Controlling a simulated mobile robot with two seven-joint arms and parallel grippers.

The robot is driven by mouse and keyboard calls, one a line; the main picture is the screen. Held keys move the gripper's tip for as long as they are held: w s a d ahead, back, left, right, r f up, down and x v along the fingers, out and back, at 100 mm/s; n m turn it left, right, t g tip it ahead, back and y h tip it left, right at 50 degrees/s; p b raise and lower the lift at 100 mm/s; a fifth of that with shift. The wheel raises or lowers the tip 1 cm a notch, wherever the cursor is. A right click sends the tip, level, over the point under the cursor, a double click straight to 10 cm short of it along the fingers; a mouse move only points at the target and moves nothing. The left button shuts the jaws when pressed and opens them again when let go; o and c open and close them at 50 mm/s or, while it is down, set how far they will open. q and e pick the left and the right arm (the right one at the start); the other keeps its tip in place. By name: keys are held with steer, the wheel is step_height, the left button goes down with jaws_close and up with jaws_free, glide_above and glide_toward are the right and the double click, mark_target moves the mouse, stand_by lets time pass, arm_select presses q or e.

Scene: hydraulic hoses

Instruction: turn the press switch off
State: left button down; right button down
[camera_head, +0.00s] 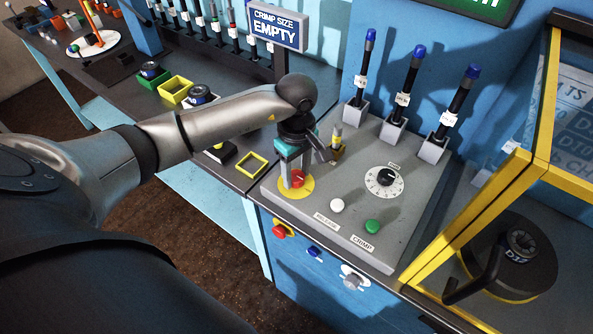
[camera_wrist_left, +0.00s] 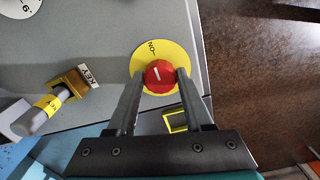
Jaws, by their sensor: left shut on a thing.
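The press switch is a red rotary knob (camera_head: 298,177) on a round yellow plate (camera_head: 294,190), at the left front corner of the grey press panel. In the left wrist view the red knob (camera_wrist_left: 159,76) carries a short white mark, pointing roughly toward the "ON" lettering on the yellow plate (camera_wrist_left: 147,52). My left gripper (camera_head: 296,178) reaches down over the switch. In the left wrist view its two fingers (camera_wrist_left: 159,84) stand on either side of the knob and are shut on it. My right gripper is not in view.
The grey panel (camera_head: 337,238) also has a dial (camera_head: 385,178), a white release button (camera_head: 337,205), a green crimp button (camera_head: 373,227) and a brass key holder (camera_head: 338,150). A yellow-framed cabinet (camera_head: 478,222) stands at the right.

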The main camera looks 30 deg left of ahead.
arm_select(q)
steer(key=n, duration=0.4)
steer(key=shift+b, duration=0.4)
steer(key=n, duration=0.9)
steer(key=shift+w+n, duration=0.1)
steer(key=shift+n, duration=0.2)
steer(key=shift+a+n, duration=0.1)
steer(key=shift+n, duration=2)
steer(key=shift+c, duration=1.5)
jaws_free()
